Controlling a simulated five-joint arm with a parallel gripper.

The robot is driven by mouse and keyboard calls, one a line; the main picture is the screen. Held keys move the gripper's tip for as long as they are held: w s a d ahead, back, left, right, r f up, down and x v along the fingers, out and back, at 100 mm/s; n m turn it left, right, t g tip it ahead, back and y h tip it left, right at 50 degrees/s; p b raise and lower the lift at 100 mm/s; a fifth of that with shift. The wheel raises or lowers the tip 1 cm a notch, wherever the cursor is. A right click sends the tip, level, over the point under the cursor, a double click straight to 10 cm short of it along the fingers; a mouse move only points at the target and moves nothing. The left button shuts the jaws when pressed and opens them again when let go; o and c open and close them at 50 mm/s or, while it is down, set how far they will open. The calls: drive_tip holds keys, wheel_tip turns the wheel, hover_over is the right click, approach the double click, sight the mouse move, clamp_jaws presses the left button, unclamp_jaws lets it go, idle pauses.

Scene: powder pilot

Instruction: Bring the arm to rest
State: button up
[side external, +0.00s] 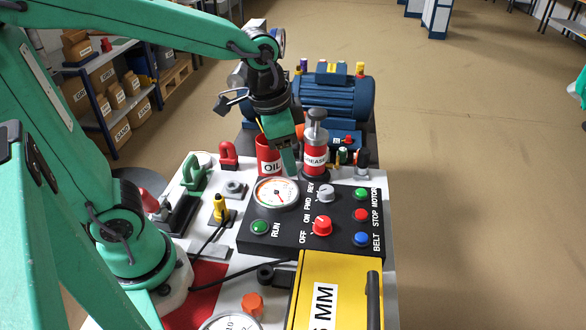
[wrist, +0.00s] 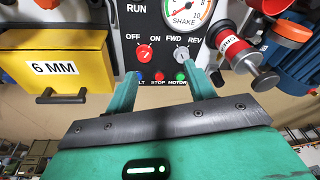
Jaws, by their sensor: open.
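My gripper (side external: 289,160) hangs over the far edge of the black control panel (side external: 250,240), between the oil can and the grease can. In the wrist view my gripper (wrist: 165,85) shows its two green fingers spread apart with nothing between them. The panel's red OFF/ON knob (wrist: 145,53) and grey FWD/REV knob (wrist: 181,54) show beyond the fingers. Whether a fingertip touches anything cannot be told.
A red oil can (side external: 268,158) and a red grease can (side external: 316,155) stand close beside my gripper. A blue motor (side external: 338,95) is behind. A yellow 6 MM box (side external: 345,290) with a black handle is in front. Open floor lies right.

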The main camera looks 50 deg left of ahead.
drive_tip(key=s+a+r+n+t, duration=0.3)
drive_tip(key=s+a+n, duration=0.2)
drive_tip(key=s, duration=0.3)
drive_tip(key=shift+a+r, duration=0.25)
drive_tip(key=shift+a, duration=0.1)
drive_tip(key=shift+c, duration=0.4)
idle(0.4)
